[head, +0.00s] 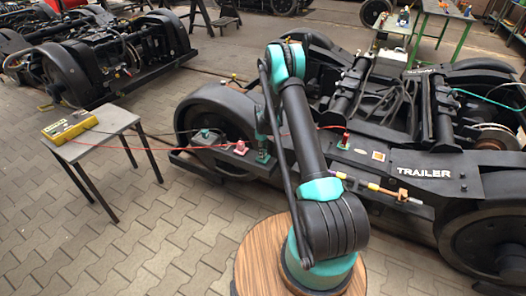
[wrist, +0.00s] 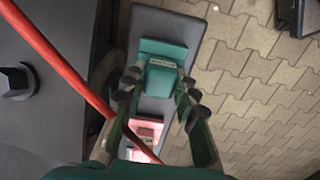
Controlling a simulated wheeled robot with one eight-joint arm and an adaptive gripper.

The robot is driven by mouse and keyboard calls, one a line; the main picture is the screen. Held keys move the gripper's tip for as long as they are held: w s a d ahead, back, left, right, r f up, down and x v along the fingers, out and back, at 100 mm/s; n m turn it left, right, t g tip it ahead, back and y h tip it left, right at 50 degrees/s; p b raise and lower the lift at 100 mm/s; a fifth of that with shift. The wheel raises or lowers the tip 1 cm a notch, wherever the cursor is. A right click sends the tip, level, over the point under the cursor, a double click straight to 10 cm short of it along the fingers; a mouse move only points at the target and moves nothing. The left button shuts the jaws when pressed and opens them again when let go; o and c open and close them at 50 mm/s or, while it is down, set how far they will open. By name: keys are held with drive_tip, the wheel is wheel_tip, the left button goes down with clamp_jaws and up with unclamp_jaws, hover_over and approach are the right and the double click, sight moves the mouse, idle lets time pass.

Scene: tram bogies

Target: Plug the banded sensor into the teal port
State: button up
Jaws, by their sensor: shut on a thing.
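My gripper (head: 262,150) points down over the side beam of the trailer bogie, and its two fingers show in the wrist view (wrist: 160,92). A pink-red block (wrist: 150,128) lies nearer in the wrist view, and in the head view a red block (head: 240,148) sits left of my gripper. No bands show at the fingertips, so I cannot identify the banded sensor.
A red cable (wrist: 60,62) crosses the wrist view. A yellow meter (head: 68,126) lies on a small table (head: 105,125) at left, with leads towards the bogie. A rod with yellow parts (head: 372,187) is on the bogie's near side. Paved floor (head: 130,225) is clear at front left.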

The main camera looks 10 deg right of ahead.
drive_tip(key=o, duration=1.2)
drive_tip(key=shift+c, duration=0.2)
wheel_tip(320, 180, up, 12)
drive_tip(key=shift+r, duration=0.1)
drive_tip(key=s+d+r+m+t, duration=0.25)
drive_tip(key=s+r+m, duration=0.25)
drive_tip(key=s+r, duration=1.3)
drive_tip(key=s+d+f+m+t, duration=0.1)
drive_tip(key=s+m, duration=0.4)
drive_tip(key=s, duration=1.8)
drive_tip(key=shift+s+d+f+m+t, duration=0.15)
drive_tip(key=shift+s+d+m+t, duration=0.15)
drive_tip(key=shift+s+m+t, duration=0.1)
